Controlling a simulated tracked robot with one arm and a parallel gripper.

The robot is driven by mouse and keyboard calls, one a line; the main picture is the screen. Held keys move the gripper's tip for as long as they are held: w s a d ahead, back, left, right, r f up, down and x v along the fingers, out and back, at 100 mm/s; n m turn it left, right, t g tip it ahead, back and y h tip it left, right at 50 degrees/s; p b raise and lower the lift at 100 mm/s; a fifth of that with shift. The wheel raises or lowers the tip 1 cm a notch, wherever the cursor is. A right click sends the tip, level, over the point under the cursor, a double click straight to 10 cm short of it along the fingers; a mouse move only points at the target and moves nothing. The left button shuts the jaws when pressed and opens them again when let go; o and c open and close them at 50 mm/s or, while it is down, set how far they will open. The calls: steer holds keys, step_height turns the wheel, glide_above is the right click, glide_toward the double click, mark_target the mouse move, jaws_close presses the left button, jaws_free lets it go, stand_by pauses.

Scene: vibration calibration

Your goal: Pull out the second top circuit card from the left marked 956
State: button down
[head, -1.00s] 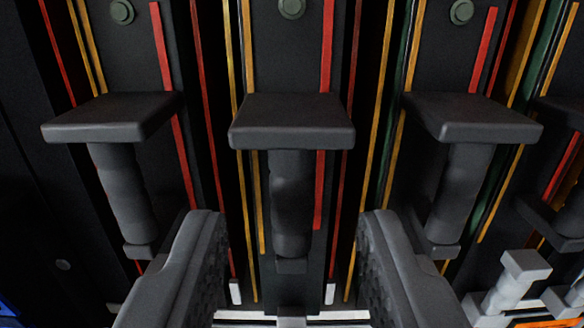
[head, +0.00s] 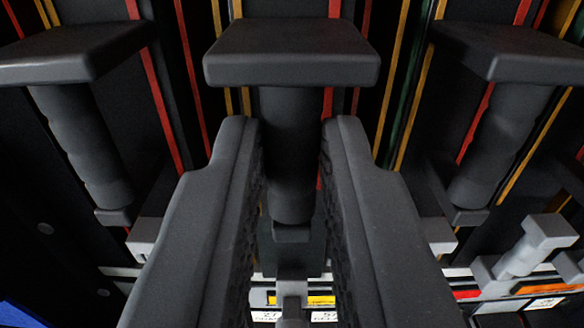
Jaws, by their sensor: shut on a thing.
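Three dark circuit cards with T-shaped black handles stand in a row. The middle card's handle (head: 292,52) has a flat top plate and a ribbed post below it. My gripper (head: 290,140) has one finger on each side of this post, below the plate, and is shut on the handle. The left card's handle (head: 75,50) and the right card's handle (head: 505,50) stand free. I see no readable 956 marking. The card bodies behind the handles are partly hidden by the handles and my fingers.
Red and yellow strips run along the card edges, with narrow dark gaps between cards. A light-grey lever (head: 530,245) stands at lower right, near an orange strip (head: 548,289). Small white labels (head: 325,316) with a yellow strip show at bottom centre, too small to read.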

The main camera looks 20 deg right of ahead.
steer(key=shift+s, duration=0.15)
steer(key=b+v, duration=0.4)
steer(key=v, duration=0.5)
steer(key=shift+b, duration=0.35)
steer(key=shift+r, duration=0.1)
steer(key=c, duration=1.4)
jaws_free()
steer(key=b+v, duration=0.2)
steer(key=v, duration=1.1)
steer(key=shift+s+a, duration=0.1)
steer(key=shift+s, duration=0.3)
